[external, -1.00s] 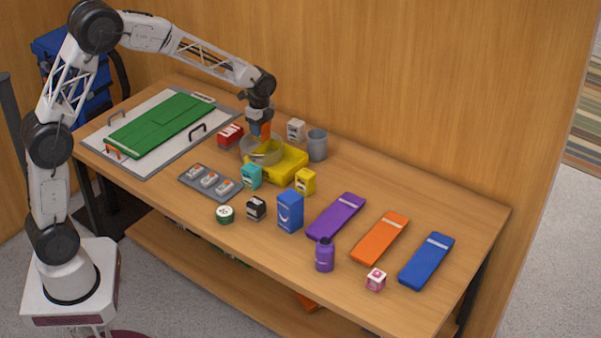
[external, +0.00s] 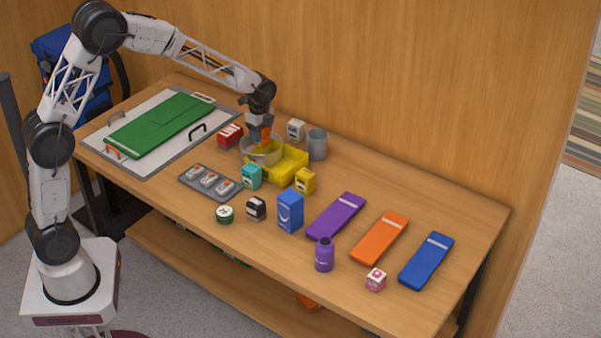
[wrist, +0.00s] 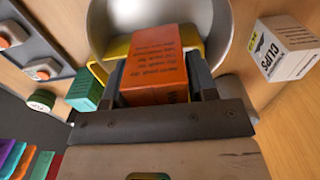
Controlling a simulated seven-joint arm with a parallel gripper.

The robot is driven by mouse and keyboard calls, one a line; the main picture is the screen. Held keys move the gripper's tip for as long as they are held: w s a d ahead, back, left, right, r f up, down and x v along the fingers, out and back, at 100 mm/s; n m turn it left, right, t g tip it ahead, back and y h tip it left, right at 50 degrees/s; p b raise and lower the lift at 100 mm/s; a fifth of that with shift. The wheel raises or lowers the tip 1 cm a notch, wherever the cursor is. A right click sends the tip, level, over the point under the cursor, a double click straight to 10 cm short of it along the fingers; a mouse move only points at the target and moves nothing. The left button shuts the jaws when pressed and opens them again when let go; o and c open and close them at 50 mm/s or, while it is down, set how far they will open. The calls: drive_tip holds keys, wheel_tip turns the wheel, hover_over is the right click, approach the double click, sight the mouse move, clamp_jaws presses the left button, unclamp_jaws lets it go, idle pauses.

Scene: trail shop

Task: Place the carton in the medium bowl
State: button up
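The orange carton (external: 266,135) is in my gripper (external: 265,130), just above or partly inside the opening of the grey bowl (external: 248,152). In the wrist view the orange carton (wrist: 155,68) sits between the two dark fingers of my gripper (wrist: 155,90), with printed text on its faces. The pale bowl (wrist: 218,25) shows around and beyond it. I cannot tell whether the carton touches the bowl. The bowl stands beside a yellow bin (external: 290,165), and its base is partly hidden.
Close around the bowl are a red box (external: 230,136), a white box (external: 296,130), a grey cup (external: 317,145) and a teal box (external: 251,176). A grey tray (external: 186,181) lies in front. Purple, orange and blue flat pieces lie at the right.

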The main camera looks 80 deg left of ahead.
drive_tip(key=o, duration=0.3)
drive_tip(key=shift+r, duration=0.15)
wheel_tip(320, 180, up, 13)
idle(0.7)
drive_tip(key=shift+d, duration=0.1)
idle(0.8)
